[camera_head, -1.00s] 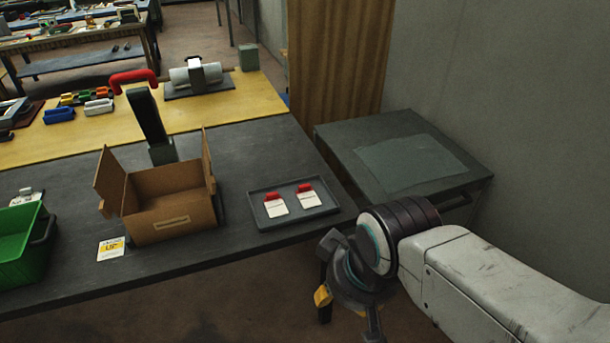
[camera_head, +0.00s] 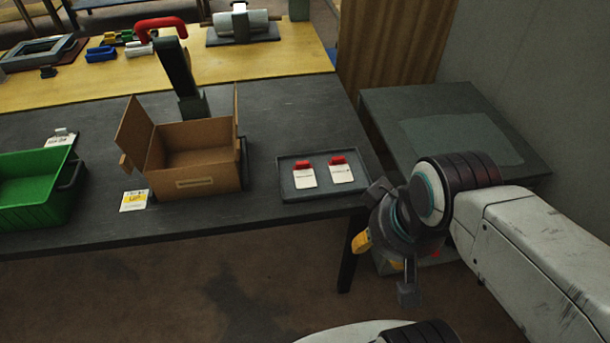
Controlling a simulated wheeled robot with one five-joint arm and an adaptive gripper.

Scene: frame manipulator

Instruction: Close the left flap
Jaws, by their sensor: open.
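A brown cardboard box (camera_head: 193,188) stands open on the dark table. Its left flap (camera_head: 135,131) stands up and leans outward to the left. Its right flap (camera_head: 235,111) stands nearly upright and is seen edge-on. The inside of the box looks empty. My gripper (camera_head: 386,245) is open and empty in front of the table's right end, well to the right of the box and apart from it.
A grey tray (camera_head: 325,188) with two red-topped white cards lies between the box and my gripper. A green bin (camera_head: 35,197) and a yellow-white card (camera_head: 134,200) are left. A black post with a red handle (camera_head: 162,25) stands behind the box. A side table (camera_head: 440,95) is right.

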